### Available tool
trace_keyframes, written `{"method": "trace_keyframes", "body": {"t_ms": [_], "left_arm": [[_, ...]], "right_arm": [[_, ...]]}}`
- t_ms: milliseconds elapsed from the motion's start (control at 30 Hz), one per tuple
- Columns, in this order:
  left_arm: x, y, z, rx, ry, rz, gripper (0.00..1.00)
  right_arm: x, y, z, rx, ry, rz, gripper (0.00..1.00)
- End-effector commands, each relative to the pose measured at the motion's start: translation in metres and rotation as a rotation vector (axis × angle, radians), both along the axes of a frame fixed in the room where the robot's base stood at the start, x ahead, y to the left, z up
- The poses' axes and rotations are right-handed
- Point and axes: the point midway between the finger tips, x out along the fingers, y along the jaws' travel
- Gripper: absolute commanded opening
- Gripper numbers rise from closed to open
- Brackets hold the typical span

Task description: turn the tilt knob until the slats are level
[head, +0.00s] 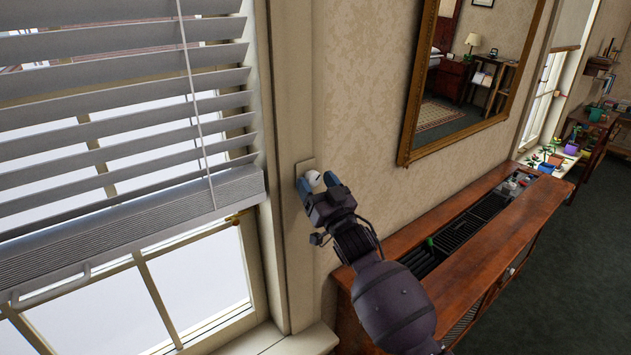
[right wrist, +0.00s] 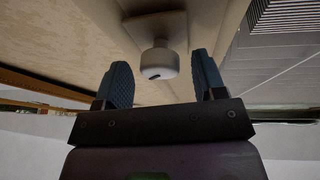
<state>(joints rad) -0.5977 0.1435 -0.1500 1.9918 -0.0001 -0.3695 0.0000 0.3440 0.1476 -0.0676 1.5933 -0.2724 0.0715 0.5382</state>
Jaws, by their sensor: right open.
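The tilt knob (head: 313,179) is a small white knob on a beige plate (head: 304,167) on the window's right casing. In the right wrist view the white knob (right wrist: 158,62) has a dark mark on its face. My right gripper (head: 320,184) is open, with its blue fingertips on either side of the knob in the head view. In the right wrist view, gaps show between the knob and both fingers; contact cannot be seen. The blind's grey slats (head: 120,110) are tilted, with bright gaps between them. My left gripper is not in view.
A wooden cabinet (head: 500,245) with dark grilles in its top stands below and right of the knob. A gold-framed mirror (head: 405,120) hangs on the wall to the right. A cord (head: 192,90) hangs in front of the slats.

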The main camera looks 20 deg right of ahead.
Motion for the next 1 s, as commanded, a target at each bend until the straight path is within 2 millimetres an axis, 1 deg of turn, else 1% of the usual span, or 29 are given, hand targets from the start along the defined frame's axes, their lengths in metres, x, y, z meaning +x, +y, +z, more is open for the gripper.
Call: {"method": "trace_keyframes", "body": {"t_ms": [133, 400, 667, 700, 733, 1000], "left_arm": [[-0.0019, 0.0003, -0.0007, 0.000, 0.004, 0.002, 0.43], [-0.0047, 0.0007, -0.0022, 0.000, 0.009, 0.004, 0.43], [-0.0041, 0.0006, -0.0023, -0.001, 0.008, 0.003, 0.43], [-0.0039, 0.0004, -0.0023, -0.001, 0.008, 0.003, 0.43], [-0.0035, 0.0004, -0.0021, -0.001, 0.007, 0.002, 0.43], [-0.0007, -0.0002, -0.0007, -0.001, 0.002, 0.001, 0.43]], "right_arm": [[0.0059, 0.0015, 0.0025, 0.000, 0.000, 0.000, 0.64], [0.0065, 0.0016, 0.0027, -0.001, 0.000, 0.000, 0.64], [0.0063, 0.0015, 0.0027, -0.001, 0.000, 0.000, 0.24], [0.0063, 0.0014, 0.0027, -0.001, 0.000, 0.000, 0.18], [0.0063, 0.0014, 0.0027, -0.001, 0.000, 0.000, 0.16], [0.0065, 0.0006, 0.0026, -0.036, -0.012, -0.002, 0.16]]}}
